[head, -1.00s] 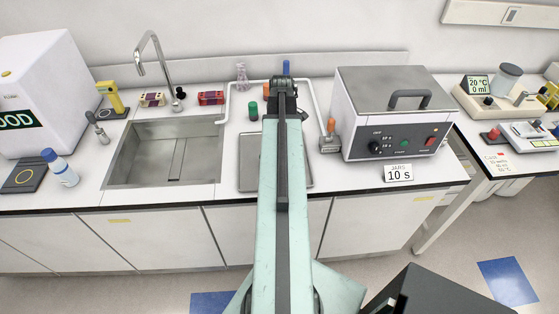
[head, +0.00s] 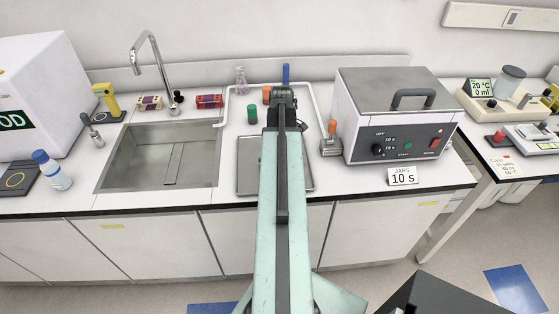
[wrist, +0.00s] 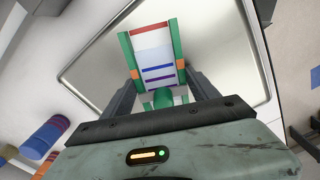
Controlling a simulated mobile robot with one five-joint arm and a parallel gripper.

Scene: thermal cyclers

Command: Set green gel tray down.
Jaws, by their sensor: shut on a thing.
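The green gel tray (wrist: 124,46) shows in the wrist view, with green side walls, orange patches and a pale gel with red, blue and purple bands. My gripper (wrist: 160,76) is shut on it, one finger at each side. The tray is over a shiny metal tray (wrist: 92,66) on the bench; I cannot tell if it touches it. In the head view my arm hides most of the green gel tray, with a little green (head: 261,160) beside the arm. The metal tray (head: 247,180) is partly hidden there too.
A sink (head: 160,155) lies left of the metal tray. A grey box machine (head: 395,115) with a "10 s" card stands right. An orange-handled tool (head: 331,142), a green cap (head: 252,113) and a blue object (head: 286,73) stand nearby.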

